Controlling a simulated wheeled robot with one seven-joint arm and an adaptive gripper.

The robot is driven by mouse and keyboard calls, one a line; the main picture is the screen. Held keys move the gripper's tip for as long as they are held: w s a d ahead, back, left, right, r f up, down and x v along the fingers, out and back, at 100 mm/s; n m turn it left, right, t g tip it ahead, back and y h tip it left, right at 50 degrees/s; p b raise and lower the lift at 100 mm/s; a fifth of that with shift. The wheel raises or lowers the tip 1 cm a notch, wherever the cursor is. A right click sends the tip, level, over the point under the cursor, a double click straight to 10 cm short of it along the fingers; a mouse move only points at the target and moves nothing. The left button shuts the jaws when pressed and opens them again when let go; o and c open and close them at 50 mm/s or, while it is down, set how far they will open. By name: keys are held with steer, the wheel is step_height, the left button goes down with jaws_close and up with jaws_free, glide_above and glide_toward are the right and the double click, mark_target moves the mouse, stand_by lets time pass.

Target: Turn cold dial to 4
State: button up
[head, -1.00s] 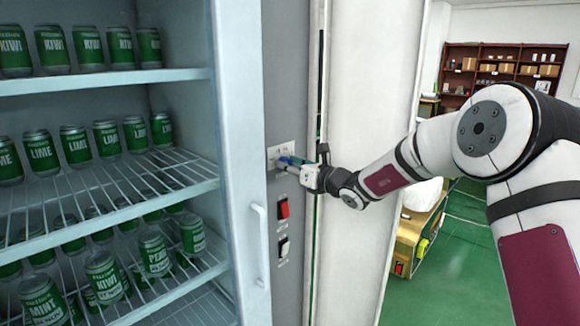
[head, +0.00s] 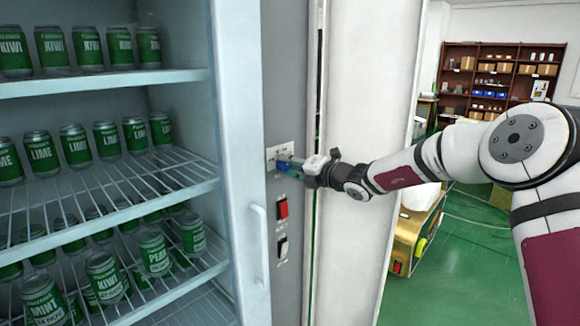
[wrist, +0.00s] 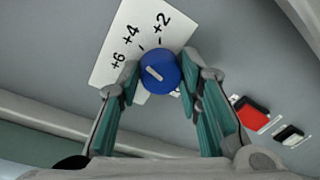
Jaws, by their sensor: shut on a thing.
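The cold dial is a round blue knob (wrist: 159,72) with a short white pointer line, on a white scale plate (wrist: 112,68) marked +6, +4 and +2. The pointer slants to the upper left, roughly between +4 and +6; its exact reading is hard to tell. My gripper (wrist: 160,80) is shut on the dial, one greenish finger on each side. In the head view my gripper (head: 290,166) reaches the plate (head: 280,153) from the right, and its fingers hide most of the dial.
A red switch (head: 282,208) and a black switch (head: 282,247) sit below the dial on the grey panel. The cooler door's handle (head: 259,240) is to the left, with shelves of green cans behind. A white panel (head: 365,90) stands close on the right.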

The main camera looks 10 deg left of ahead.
steer(key=shift+m, duration=0.6)
steer(key=o, duration=1.2)
steer(key=shift+c, duration=0.2)
steer(key=v, duration=1.2)
steer(key=shift+d, duration=0.1)
